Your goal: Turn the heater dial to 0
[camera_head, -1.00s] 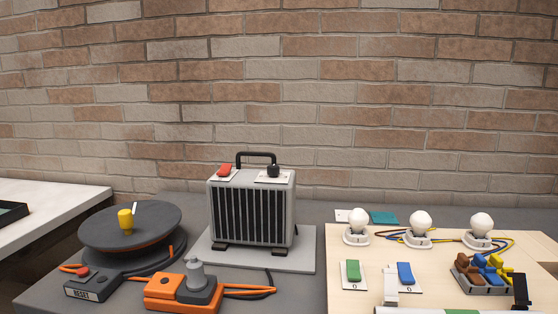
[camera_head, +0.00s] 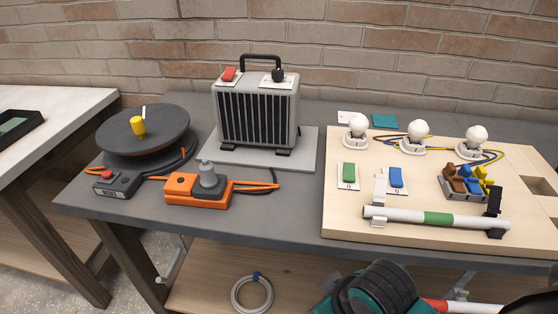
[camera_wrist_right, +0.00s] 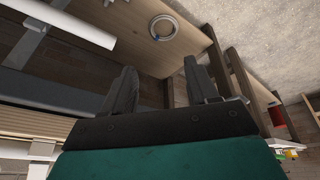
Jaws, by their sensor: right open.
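The heater (camera_head: 257,112) is a grey box with a black slatted front and a black top handle. It stands upright on a grey slab (camera_head: 304,150) on the dark bench. A black dial (camera_head: 278,74) sits on a white plate at the right of its top; its setting is too small to read. A red switch (camera_head: 228,74) is at the left of the top. My right gripper (camera_wrist_right: 162,86) is open and empty in the right wrist view, below the bench level and far from the heater. My left gripper is not in view.
A cable reel (camera_head: 165,128) and an orange socket block (camera_head: 183,191) stand left of and before the heater. A wooden board (camera_head: 335,215) with bulbs, switches and a tube lies right. A coiled ring (camera_head: 252,294) lies on the lower shelf. The bench's front edge borders my right arm.

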